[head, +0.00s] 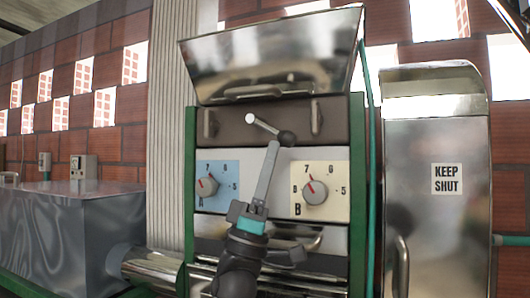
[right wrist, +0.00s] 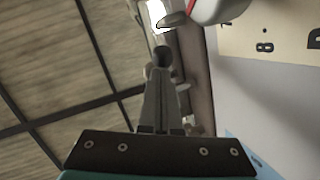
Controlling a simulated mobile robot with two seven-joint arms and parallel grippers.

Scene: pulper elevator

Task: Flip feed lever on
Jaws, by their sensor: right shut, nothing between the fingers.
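The feed lever (head: 266,128) is a short silver rod on the dark brown strip of the machine. It slants down and right from its pivot to a black ball knob (head: 287,138). My right gripper (head: 273,147) comes up from below in front of the panel. Its fingers are shut and empty, with the tips close beside the knob. In the right wrist view, the shut fingers (right wrist: 162,70) point at a dark round end that looks like the knob; I cannot tell whether they touch it. My left gripper is not in view.
Below the strip are a dial (head: 207,187) on a blue plate and a dial (head: 315,191) on a cream plate marked B. A tilted metal lid (head: 270,60) stands above. A metal cabinet (head: 435,130) marked KEEP SHUT is at right, a grey metal box (head: 65,225) at left.

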